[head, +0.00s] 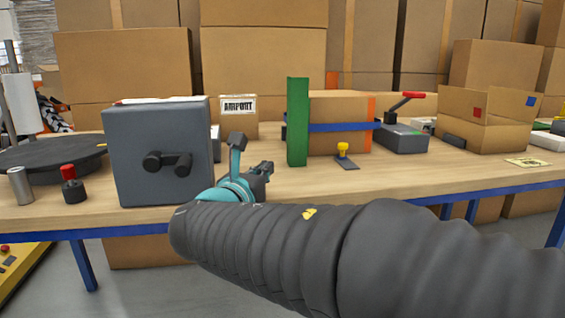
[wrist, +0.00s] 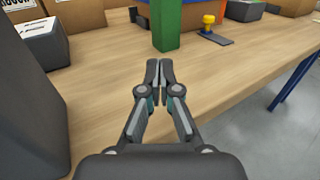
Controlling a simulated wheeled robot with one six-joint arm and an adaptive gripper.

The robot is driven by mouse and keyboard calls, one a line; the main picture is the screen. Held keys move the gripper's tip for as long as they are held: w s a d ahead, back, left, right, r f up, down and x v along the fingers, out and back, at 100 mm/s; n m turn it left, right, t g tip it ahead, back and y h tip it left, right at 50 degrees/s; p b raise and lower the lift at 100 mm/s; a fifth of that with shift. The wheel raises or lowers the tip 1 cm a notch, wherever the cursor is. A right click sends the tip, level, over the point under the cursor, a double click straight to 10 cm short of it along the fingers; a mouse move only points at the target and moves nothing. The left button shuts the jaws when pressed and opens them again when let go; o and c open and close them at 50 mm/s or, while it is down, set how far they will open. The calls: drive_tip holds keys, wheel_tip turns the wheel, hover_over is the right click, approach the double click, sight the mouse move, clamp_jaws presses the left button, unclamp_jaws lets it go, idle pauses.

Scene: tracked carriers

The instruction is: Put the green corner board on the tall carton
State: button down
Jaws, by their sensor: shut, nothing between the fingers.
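The green corner board (head: 297,122) stands upright at the left front corner of a brown carton (head: 340,108) on the table. The board rises a little above the carton's top. A blue strap (head: 340,127) crosses the carton's front, and an orange strip marks its right edge. In the wrist view the lower part of the green board (wrist: 166,25) shows ahead of my gripper (wrist: 159,72). My gripper is shut and empty, above the table and apart from the board. It also shows in the head view (head: 252,158), left of the board, its fingertips partly hidden.
A grey box with a crank (head: 158,150) stands left of my gripper. A yellow-handled tool (head: 343,155) lies before the carton. A grey device with a red lever (head: 402,137) and an open carton (head: 487,125) stand right. The table front between is bare.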

sight(290, 147)
drive_tip(key=x, duration=1.3)
drive_tip(key=shift+w+d, duration=0.15)
drive_tip(key=shift+w, duration=0.05)
drive_tip(key=p+x, duration=0.1)
drive_tip(key=x, duration=0.6)
drive_tip(key=shift+w, duration=0.15)
